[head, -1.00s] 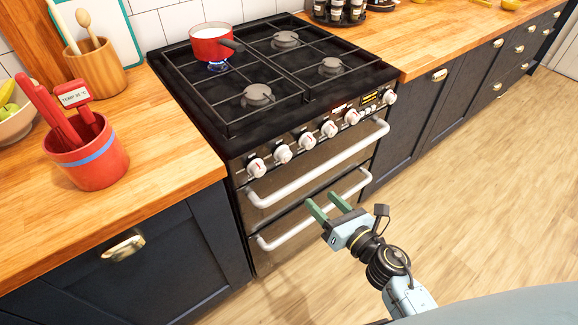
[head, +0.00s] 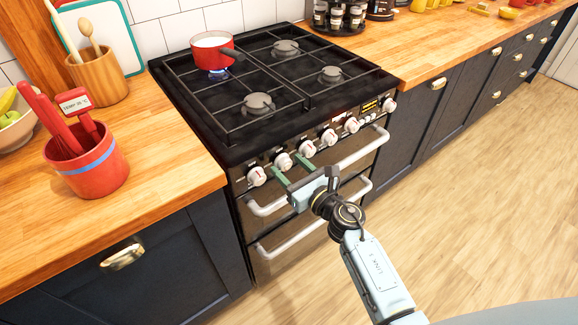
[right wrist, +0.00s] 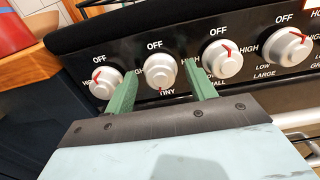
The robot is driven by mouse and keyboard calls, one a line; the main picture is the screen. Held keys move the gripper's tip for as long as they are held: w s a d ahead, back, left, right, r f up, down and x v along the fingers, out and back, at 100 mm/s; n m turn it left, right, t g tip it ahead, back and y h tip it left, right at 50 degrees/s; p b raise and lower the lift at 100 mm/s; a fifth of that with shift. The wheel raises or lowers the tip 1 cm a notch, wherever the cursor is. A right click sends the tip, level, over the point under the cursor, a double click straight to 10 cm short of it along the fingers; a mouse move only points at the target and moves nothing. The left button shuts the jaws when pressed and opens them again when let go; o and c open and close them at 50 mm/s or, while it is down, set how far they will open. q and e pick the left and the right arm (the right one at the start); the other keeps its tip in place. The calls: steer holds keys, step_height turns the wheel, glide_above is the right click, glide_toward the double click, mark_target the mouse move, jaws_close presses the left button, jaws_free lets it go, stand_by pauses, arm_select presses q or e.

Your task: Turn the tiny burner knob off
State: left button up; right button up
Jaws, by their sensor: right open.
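The tiny burner knob (right wrist: 160,71) is the white knob second from the left on the cooker's front panel, with "TINY" printed below it and "OFF" above. A red mark shows at its lower edge, towards "TINY". It also shows in the head view (head: 283,161). My right gripper (head: 288,165) is open, with its green fingers pointing at the panel. In the right wrist view the fingers (right wrist: 161,80) lie on either side of this knob, apart from each other; whether they touch it I cannot tell. My left gripper is not in view.
Neighbouring knobs (right wrist: 105,83) (right wrist: 222,61) stand close on both sides. Oven handles (head: 300,240) stick out below the panel. A red pot (head: 212,45) stands on the hob's back-left burner over a blue flame. A red utensil crock (head: 95,172) stands on the left counter.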

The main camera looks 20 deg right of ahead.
steer(key=shift+w+a, duration=0.15)
steer(key=shift+w, duration=0.2)
steer(key=shift+c, duration=0.4)
steer(key=c, duration=0.7)
steer(key=shift+c, duration=0.2)
